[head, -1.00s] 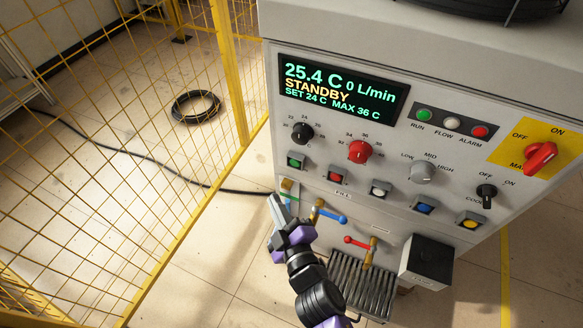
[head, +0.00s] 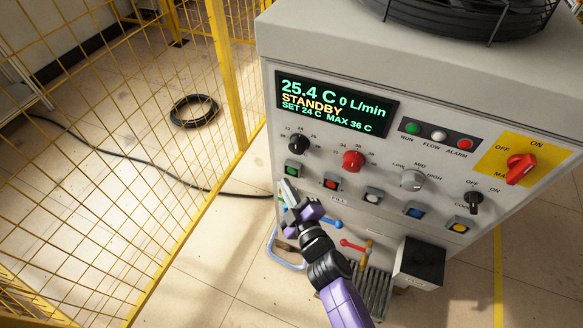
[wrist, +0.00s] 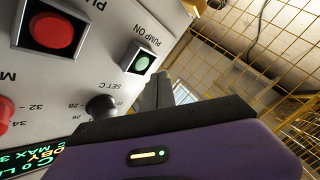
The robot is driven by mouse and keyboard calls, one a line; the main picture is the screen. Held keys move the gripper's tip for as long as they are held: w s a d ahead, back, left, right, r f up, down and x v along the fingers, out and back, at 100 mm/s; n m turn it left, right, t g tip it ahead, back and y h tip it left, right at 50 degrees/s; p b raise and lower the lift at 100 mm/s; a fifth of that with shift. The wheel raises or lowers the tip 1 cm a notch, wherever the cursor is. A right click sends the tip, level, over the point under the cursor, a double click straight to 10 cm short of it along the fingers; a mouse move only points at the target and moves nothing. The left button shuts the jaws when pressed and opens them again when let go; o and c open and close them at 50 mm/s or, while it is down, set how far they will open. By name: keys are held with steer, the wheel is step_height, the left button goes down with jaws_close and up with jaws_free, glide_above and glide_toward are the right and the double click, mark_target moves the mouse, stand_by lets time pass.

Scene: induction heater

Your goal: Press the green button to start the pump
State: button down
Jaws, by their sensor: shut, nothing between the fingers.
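In the wrist view the green button (wrist: 142,63) carries the label "PUMP ON". My gripper (head: 287,187) is shut and empty, just below the button in the head view. In the wrist view my gripper's fingertips (wrist: 160,85) sit beside the button's frame. I cannot tell whether they touch the panel. The display (head: 335,104) reads 25.4 C, 0 L/min, STANDBY.
The red button (head: 331,181) is right of the green one, and a black knob (head: 298,144) is just above. Valves with a blue handle (head: 331,222) and a red handle (head: 354,246) stick out below. A yellow mesh fence (head: 228,75) stands at left.

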steer(key=shift+w+d, duration=0.25)
steer(key=shift+w, duration=0.35)
steer(key=shift+w, duration=0.1)
stand_by(1.6)
steer(key=shift+w+d, duration=0.15)
steer(key=shift+w, duration=0.1)
steer(key=shift+w+d+p, duration=0.15)
steer(key=shift+w+p, duration=0.15)
steer(key=shift+w, duration=0.2)
stand_by(1.0)
steer(key=shift+s+a, duration=0.25)
steer(key=shift+s, duration=0.6)
steer(key=shift+s+a+b, duration=0.3)
steer(key=shift+s+b, duration=0.05)
steer(key=shift+s, duration=0.45)
steer(key=shift+s+a+b, duration=0.3)
steer(key=shift+s+b, duration=0.1)
steer(key=shift+s, duration=0.4)
steer(key=shift+s+a+b, duration=0.3)
steer(key=shift+s+b, duration=0.05)
steer(key=shift+s, duration=0.45)
